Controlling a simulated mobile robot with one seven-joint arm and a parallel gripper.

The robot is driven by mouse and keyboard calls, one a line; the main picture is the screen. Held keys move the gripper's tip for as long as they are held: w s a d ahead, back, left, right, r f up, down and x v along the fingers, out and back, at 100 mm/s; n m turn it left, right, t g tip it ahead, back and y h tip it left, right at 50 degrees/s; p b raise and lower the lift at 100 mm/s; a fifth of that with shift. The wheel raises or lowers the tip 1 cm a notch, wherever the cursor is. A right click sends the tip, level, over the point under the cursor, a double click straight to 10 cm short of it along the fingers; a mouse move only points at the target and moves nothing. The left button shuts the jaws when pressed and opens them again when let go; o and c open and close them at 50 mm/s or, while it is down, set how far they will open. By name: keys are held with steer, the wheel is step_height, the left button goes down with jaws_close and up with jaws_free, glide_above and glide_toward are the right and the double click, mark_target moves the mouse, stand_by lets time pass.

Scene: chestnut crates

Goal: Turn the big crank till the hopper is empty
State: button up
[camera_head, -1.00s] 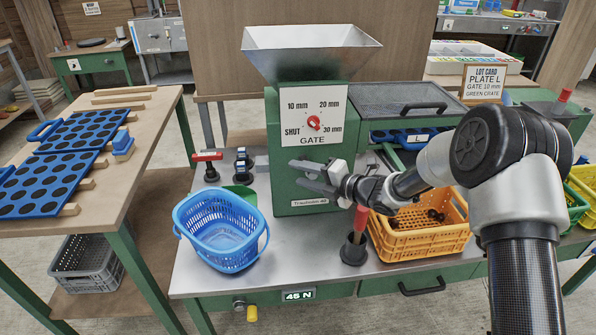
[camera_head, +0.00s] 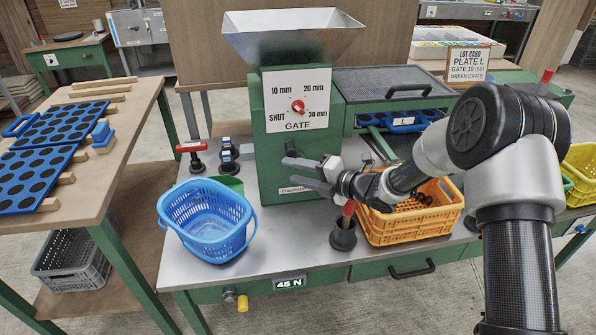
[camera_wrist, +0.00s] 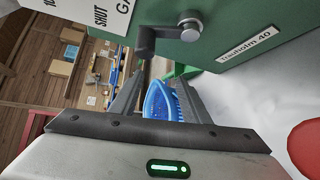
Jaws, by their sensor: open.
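The steel hopper (camera_head: 290,45) stands on the green machine (camera_head: 268,160); its inside is hidden, so I cannot tell what it holds. The red gate dial (camera_head: 297,106) is on the white gate plate; its setting is hard to read. My gripper (camera_head: 300,173) is open and empty in front of the machine, below the gate plate. In the wrist view a dark bent crank-like piece (camera_wrist: 148,40) with a silver knob is on the machine's face, beyond the open fingers (camera_wrist: 158,95) and not between them. A red grip (camera_head: 348,209) stands in a black socket (camera_head: 343,236) below the gripper.
A blue basket (camera_head: 210,222) stands left of the machine, an orange crate (camera_head: 400,232) with dark round things right of it. A red T-handle (camera_head: 190,147) stands behind the basket. Blue trays with round dark holes (camera_head: 35,175) lie on the left table. A lot card (camera_head: 468,66) stands at right.

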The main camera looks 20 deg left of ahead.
steer(key=shift+s+a+f, duration=0.6)
steer(key=shift+a+f, duration=0.15)
steer(key=shift+a, duration=0.1)
steer(key=shift+s+a+f, duration=0.55)
steer(key=shift+a+f, duration=0.2)
steer(key=shift+a, duration=0.1)
